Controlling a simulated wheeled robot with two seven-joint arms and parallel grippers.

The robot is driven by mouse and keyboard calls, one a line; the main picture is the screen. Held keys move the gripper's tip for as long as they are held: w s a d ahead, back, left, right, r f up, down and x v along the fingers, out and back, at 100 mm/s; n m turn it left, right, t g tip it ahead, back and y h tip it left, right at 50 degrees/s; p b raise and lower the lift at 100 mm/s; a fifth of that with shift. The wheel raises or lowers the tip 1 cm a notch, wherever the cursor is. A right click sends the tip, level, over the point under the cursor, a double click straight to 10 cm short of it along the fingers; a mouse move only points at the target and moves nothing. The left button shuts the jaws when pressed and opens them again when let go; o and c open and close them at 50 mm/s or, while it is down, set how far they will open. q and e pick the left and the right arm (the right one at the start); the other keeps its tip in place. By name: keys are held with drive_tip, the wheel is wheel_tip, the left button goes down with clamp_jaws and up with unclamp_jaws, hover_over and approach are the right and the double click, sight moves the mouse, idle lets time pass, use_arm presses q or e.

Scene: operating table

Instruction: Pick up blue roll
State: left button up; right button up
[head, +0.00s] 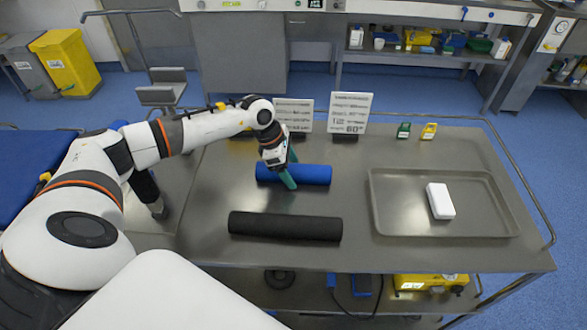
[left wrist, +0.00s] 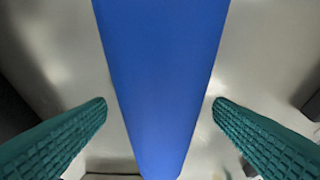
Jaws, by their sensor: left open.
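The blue roll (head: 312,174) lies on the steel table, behind a black roll (head: 285,226). My left gripper (head: 288,176) is at the left part of the blue roll, with its green fingers pointing down around it. In the left wrist view the blue roll (left wrist: 162,80) runs between the two open green fingers (left wrist: 161,103), with a gap showing on each side. The near finger hides part of the roll in the head view. My right gripper is not in view.
A metal tray (head: 386,222) on the right of the table holds a white box (head: 440,201). Two printed signs (head: 349,112) stand behind the blue roll. A green item (head: 403,131) and a yellow item (head: 429,131) stand at the back.

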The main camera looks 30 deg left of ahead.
use_arm(q)
drive_tip(key=shift+d+f, duration=0.1)
drive_tip(key=shift+f, duration=0.25)
drive_tip(key=shift+c, duration=0.6)
drive_tip(key=shift+w, duration=0.1)
drive_tip(key=c, duration=1.1)
